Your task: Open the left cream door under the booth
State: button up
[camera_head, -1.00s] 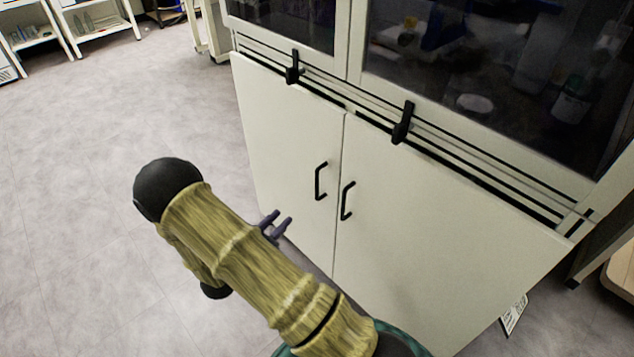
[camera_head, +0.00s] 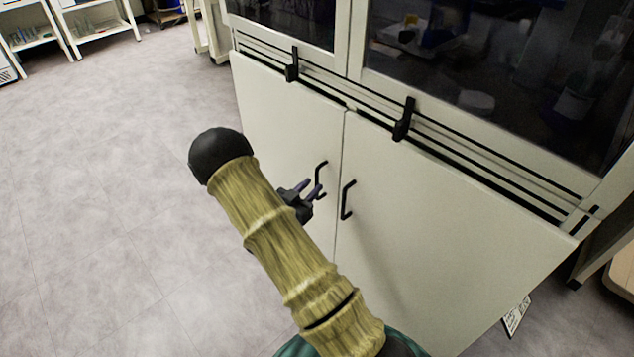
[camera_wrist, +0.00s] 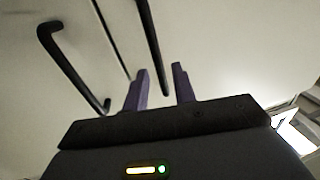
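The left cream door (camera_head: 285,150) is shut under the dark-windowed booth, with a black bar handle (camera_head: 317,178) near its right edge. The right cream door (camera_head: 430,220) is also shut and has its own black handle (camera_head: 346,200). My gripper (camera_head: 309,187) is just in front of the left door's handle, its two purple fingers apart. In the wrist view my gripper (camera_wrist: 160,68) is open, and one handle (camera_wrist: 151,40) appears between its fingers. The other handle (camera_wrist: 72,68) is further left there, across the door seam. Contact with the handle cannot be told.
Black latches (camera_head: 292,66) (camera_head: 404,120) sit on the rail above the doors. Open grey floor (camera_head: 90,190) lies left of the cabinet. White shelves (camera_head: 95,25) stand far back left. A wooden-topped unit (camera_head: 620,265) stands at the right edge.

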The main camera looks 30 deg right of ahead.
aim_at(316, 182)
jog(key=shift+x, duration=1.85)
jog(key=shift+c, duration=0.2)
grip_shut()
